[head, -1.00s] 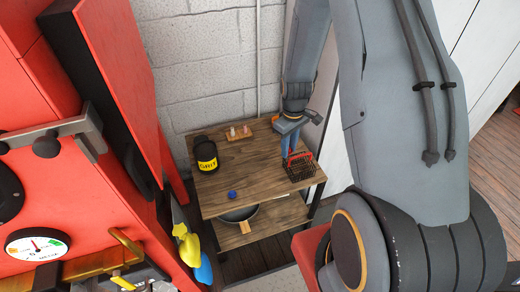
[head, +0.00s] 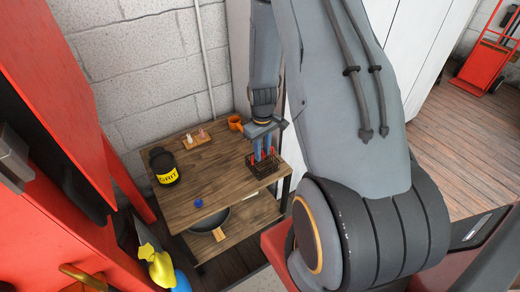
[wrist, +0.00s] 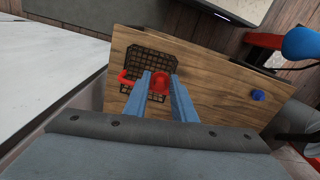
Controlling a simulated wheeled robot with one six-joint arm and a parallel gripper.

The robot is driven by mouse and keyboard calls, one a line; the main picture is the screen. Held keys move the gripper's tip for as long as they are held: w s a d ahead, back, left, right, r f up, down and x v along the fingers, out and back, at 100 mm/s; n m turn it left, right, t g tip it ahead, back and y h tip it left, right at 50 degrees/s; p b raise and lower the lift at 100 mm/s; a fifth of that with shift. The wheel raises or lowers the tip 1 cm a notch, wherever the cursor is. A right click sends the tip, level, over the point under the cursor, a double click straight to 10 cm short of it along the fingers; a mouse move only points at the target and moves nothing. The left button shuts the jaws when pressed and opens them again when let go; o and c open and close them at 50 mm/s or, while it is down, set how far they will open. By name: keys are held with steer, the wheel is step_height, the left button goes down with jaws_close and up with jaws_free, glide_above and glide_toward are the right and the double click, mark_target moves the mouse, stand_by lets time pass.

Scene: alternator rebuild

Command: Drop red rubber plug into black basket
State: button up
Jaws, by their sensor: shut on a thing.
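The black wire basket (head: 266,168) with red handles stands at the right end of the wooden table; it also shows in the wrist view (wrist: 150,60). My gripper (head: 262,150) points down over the basket. In the wrist view, its blue fingers (wrist: 160,86) are shut on the red rubber plug (wrist: 160,80), which appears above the basket's interior. The plug's lower end and its height above the basket floor cannot be told. In the head view the plug is not clearly visible.
On the wooden table (head: 222,165) are a black GRIT container (head: 165,170), a small blue thing (head: 199,203), an orange mug (head: 235,123) and a small wooden block with pegs (head: 196,141). A pan (head: 209,224) sits on the lower shelf. The table's middle is clear.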

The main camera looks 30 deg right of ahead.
steer(key=shift+f+b, duration=1)
steer(key=shift+f, duration=1.45)
steer(key=o, duration=1.1)
steer(key=shift+r, duration=0.1)
steer(key=shift+r+p, duration=3.2)
steer(key=shift+r, duration=1.3)
